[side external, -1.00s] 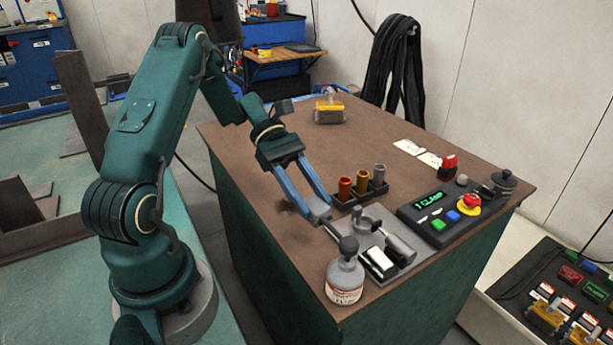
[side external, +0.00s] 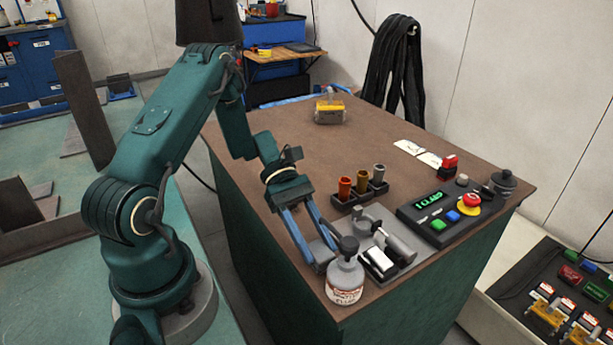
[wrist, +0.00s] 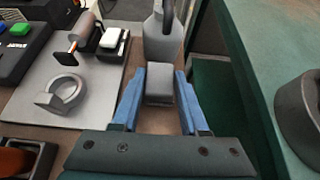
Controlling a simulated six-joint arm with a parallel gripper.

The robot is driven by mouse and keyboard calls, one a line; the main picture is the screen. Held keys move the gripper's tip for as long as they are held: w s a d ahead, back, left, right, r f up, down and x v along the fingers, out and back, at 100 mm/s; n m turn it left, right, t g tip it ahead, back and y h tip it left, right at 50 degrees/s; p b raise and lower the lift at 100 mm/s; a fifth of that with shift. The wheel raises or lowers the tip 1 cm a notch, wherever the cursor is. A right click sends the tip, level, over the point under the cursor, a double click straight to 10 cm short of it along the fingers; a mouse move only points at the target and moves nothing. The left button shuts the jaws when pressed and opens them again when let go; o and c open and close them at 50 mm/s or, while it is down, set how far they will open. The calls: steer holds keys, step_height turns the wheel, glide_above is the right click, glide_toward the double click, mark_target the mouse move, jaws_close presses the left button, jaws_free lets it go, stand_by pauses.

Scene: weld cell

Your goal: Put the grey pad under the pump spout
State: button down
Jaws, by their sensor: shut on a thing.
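The pump bottle (side external: 345,283) is grey with a white label and stands at the table's front corner. Its dark pump head (side external: 348,245) has a spout (side external: 329,232) pointing up-left in the side view. In the wrist view the bottle (wrist: 162,42) is straight ahead of my gripper. My gripper (side external: 322,262) is low, beside the bottle's left side, its blue fingers shut on the grey pad (wrist: 159,85). The pad is held close to the bottle, near the spout. The fingers partly hide it in the side view. I cannot tell whether it touches the table.
A grey plate (wrist: 50,98) with a ring, a red-tipped cylinder and a white block in a dark holder lies beside the bottle. A rack of coloured cups (side external: 359,190) and a control box (side external: 440,217) stand further back. The table's near edge is close to my gripper.

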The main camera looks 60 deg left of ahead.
steer(key=shift+f, duration=0.1)
steer(key=shift+c, duration=2.1)
jaws_free()
